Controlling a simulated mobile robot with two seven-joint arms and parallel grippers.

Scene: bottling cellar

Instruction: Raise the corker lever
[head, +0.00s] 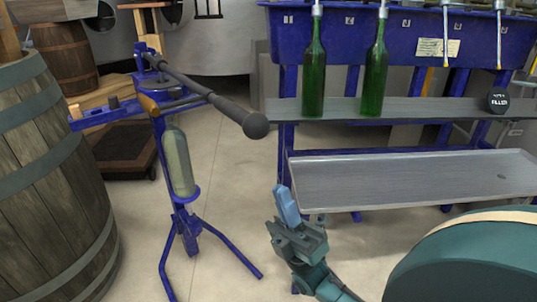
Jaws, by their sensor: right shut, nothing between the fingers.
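The blue floor corker (160,160) stands on splayed legs left of centre. Its dark lever (205,92) slopes down to the right from the corker's head and ends in a round black knob (255,125). A pale green bottle (177,160) stands upright in the corker, on its small blue support. My right gripper (285,196) is below and a little right of the knob, apart from it, with its fingers pointing up. The fingers are shut and hold nothing. My left gripper is not in view.
A big wooden barrel (45,180) stands close on the left. On the right is a blue filler (410,35) with two green bottles (314,80) (374,80) on its shelf and a metal tray (410,178) below. Floor between corker and tray is clear.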

